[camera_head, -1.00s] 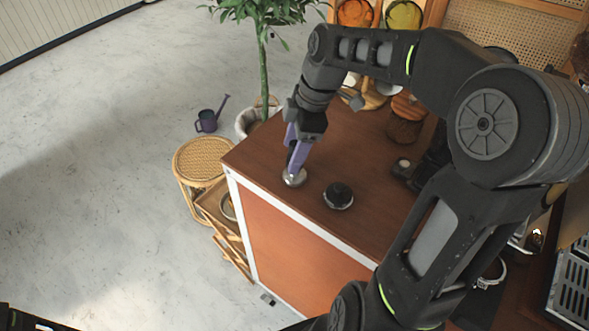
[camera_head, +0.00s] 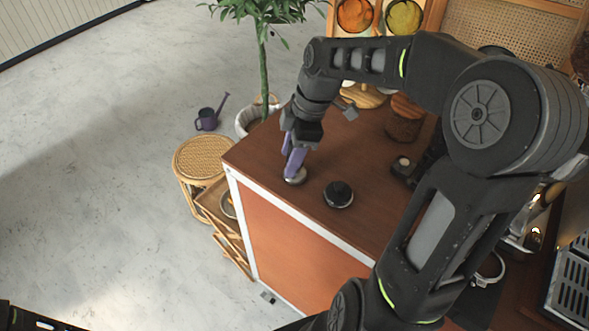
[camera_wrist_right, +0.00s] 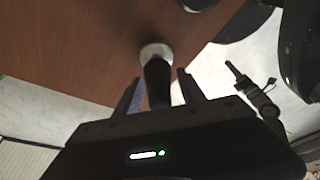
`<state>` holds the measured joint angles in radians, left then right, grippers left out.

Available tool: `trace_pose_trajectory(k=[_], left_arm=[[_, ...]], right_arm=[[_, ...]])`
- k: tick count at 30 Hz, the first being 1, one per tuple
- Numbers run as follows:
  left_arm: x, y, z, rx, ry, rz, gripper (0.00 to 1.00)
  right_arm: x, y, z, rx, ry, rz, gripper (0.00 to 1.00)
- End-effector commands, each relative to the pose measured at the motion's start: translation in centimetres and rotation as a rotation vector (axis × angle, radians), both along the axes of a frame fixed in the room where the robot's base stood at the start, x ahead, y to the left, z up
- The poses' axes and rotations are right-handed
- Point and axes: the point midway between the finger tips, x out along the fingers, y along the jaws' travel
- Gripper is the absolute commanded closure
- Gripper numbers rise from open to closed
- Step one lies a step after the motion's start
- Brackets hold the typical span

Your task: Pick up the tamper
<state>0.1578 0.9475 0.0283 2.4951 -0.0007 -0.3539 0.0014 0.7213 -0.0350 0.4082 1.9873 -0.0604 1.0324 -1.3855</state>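The tamper, with a black handle and a round silver base (camera_head: 296,178), stands on the brown cart top near its left corner. In the right wrist view the tamper (camera_wrist_right: 157,75) lies between the two purple fingers. My right gripper (camera_head: 292,160) is over the tamper, its fingers pointing down and hiding most of the handle in the head view. In the right wrist view the right gripper (camera_wrist_right: 158,88) is open, with a finger on each side of the handle and a visible gap on both sides. My left gripper is not in view.
A round black-topped item (camera_head: 339,194) stands just right of the tamper on the cart top (camera_head: 262,150). A brown jar (camera_head: 404,120) stands farther back. A rattan stool (camera_head: 202,157) and a potted plant (camera_head: 262,75) are beside the cart.

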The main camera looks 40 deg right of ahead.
Motion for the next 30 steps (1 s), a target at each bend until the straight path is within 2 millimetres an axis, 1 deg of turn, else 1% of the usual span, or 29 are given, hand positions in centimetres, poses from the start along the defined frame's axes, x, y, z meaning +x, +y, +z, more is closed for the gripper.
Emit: trace_pose_trajectory(k=[1,2,16,27,30], left_arm=[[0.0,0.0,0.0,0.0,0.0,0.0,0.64],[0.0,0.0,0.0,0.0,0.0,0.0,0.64],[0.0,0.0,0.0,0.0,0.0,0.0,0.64],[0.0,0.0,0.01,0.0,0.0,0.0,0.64],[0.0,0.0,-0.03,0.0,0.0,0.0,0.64]], right_arm=[[0.0,0.0,0.01,0.0,0.0,0.0,0.58],[0.0,0.0,0.01,0.0,0.0,0.0,0.61],[0.0,0.0,0.0,0.0,0.0,0.0,0.99],[0.03,-0.01,0.08,0.0,-0.001,0.0,1.0],[0.06,0.0,0.39,-0.001,-0.002,0.0,1.0]])
